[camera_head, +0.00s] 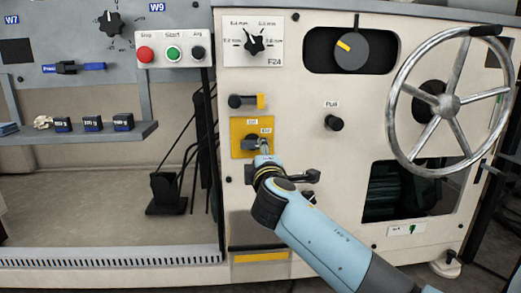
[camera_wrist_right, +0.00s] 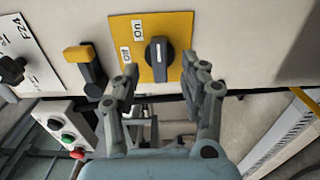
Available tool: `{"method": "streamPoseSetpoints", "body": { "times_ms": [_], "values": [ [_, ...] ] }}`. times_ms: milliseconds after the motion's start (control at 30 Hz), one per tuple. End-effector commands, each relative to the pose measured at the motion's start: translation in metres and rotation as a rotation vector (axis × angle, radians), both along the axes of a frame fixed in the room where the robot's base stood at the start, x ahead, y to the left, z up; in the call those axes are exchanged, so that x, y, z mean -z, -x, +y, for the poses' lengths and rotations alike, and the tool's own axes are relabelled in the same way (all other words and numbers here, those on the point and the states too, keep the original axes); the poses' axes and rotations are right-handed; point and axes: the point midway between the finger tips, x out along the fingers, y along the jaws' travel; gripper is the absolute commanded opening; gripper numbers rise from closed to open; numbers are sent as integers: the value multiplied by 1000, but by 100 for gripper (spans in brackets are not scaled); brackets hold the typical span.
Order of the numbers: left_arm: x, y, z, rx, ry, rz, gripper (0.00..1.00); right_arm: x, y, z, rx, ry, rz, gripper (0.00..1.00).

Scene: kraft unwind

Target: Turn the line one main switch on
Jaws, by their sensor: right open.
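The main switch is a dark rotary knob (camera_wrist_right: 158,62) on a yellow plate (camera_wrist_right: 182,24) with Off and On labels. In the wrist view its pale mark runs upright. In the head view the yellow plate (camera_head: 238,126) is on the cream panel, its knob partly hidden by my gripper. My right gripper (camera_head: 263,148) is at the plate, in front of the knob. In the wrist view the right gripper (camera_wrist_right: 160,68) is open, one finger on each side of the knob with gaps; I cannot tell whether either touches. My left gripper is not in view.
A black and yellow-orange switch (camera_head: 244,101) sits just above the plate. A Pull knob (camera_head: 334,123) and a large handwheel (camera_head: 447,105) are to the right. A box with red, green and black buttons (camera_head: 173,53) and a shelf (camera_head: 95,133) are to the left.

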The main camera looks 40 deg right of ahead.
Motion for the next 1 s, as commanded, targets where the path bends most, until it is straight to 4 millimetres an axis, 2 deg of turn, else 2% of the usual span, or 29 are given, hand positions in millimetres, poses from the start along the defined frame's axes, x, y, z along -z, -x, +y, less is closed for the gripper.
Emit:
{"method": "streamPoseSetpoints", "body": {
  "times_ms": [100,333,1000],
  "values": [
    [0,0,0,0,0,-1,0,2,24,15,0,-5,2,44],
    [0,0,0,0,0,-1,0,1,52,32,1,-3,1,44],
    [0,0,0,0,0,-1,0,2,59,35,0,-1,4,44]
  ]
}}
